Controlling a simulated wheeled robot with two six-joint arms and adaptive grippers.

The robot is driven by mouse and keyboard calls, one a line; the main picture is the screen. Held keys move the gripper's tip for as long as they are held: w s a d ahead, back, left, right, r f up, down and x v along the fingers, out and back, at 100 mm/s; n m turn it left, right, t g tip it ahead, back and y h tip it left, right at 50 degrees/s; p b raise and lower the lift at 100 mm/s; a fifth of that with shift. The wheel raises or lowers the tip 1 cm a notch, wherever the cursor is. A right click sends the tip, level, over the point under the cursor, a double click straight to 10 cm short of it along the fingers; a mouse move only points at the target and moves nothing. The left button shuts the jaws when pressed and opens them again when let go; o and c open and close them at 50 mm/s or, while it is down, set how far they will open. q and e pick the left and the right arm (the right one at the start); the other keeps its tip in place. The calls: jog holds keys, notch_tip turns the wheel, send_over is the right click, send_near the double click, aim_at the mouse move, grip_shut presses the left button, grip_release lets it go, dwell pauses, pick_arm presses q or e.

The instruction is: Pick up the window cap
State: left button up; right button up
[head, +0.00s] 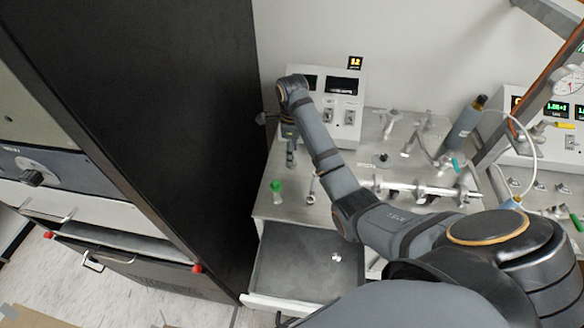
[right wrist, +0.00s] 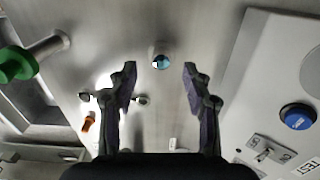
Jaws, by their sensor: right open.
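A small round metal piece with a bluish glassy face (right wrist: 160,62), which looks like the window cap, shows in the right wrist view on the grey bench top. It lies ahead of my right gripper (right wrist: 159,70), in line with the gap between its two fingertips. The fingers are apart with nothing held between them. In the head view my right gripper (head: 291,158) points down over the left part of the bench, and I cannot make out the cap beneath it. My left gripper is not in view.
A green-topped fitting (head: 276,187) stands on the bench (head: 262,207) near its left edge. A control box (head: 345,88) is behind the gripper. Metal pipework (head: 425,190) fills the right of the bench. An open drawer (head: 290,262) juts out in front. A tall black cabinet (head: 190,130) stands left.

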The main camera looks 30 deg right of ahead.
jog(key=f, duration=0.3)
jog(key=shift+w, duration=0.2)
jog(key=shift+s+r, duration=0.1)
jog(key=shift+c, duration=0.9)
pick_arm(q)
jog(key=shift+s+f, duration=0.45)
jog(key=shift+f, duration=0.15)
pick_arm(e)
grip_shut()
